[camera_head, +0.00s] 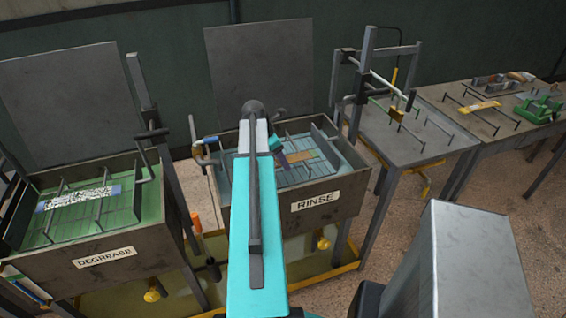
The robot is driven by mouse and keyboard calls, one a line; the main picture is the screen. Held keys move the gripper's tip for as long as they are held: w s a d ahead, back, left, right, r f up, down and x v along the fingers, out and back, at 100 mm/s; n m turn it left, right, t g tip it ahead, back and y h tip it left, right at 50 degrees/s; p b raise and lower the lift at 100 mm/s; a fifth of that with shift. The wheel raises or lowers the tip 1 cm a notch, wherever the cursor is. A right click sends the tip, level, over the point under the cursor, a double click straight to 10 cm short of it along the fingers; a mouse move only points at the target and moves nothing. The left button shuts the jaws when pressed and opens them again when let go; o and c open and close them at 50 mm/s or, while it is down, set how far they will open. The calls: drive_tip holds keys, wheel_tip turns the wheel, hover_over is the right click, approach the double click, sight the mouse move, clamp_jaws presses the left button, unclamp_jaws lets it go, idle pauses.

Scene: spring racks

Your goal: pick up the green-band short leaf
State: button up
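My teal arm reaches up the middle of the view to the rinse tank (325,205). My gripper (284,160) seems to be the small dark and teal end beyond the arm, low over or in the tank. It is largely hidden and too small to tell open from shut. A tan strip (301,157) lies in the tank close to the right of my gripper. I cannot make out a green band on it. A foam-flecked pale strip (84,197) lies in the degrease tank (107,256) at left. No leaf is clearly recognisable as the green-band short one.
Thin rods stand in both tanks, with raised lids behind. A grey stand (408,147) with an upright frame is right of the rinse tank. A farther bench (465,125) holds a yellow strip (480,107), green blocks (540,107) and rods. A grey box (470,262) fills the lower right.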

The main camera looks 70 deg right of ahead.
drive_tip(key=shift+c, duration=0.4)
drive_tip(key=c, duration=1.4)
drive_tip(key=shift+r, duration=0.15)
drive_tip(key=shift+r+b, duration=0.75)
drive_tip(key=shift+r, duration=0.75)
drive_tip(key=s+a+b, duration=0.1)
drive_tip(key=a+b, duration=0.1)
drive_tip(key=a, duration=0.2)
drive_tip(key=s+a+r+b, duration=0.1)
drive_tip(key=s+a+b, duration=0.1)
drive_tip(key=a, duration=0.3)
drive_tip(key=s+a+b, duration=0.2)
drive_tip(key=a, duration=0.2)
drive_tip(key=shift+a+r, duration=0.15)
drive_tip(key=shift+a, duration=0.1)
drive_tip(key=shift+s+a+r+b, duration=0.2)
drive_tip(key=shift+a+b, duration=0.45)
drive_tip(key=shift+b, duration=0.65)
drive_tip(key=shift+a, duration=0.1)
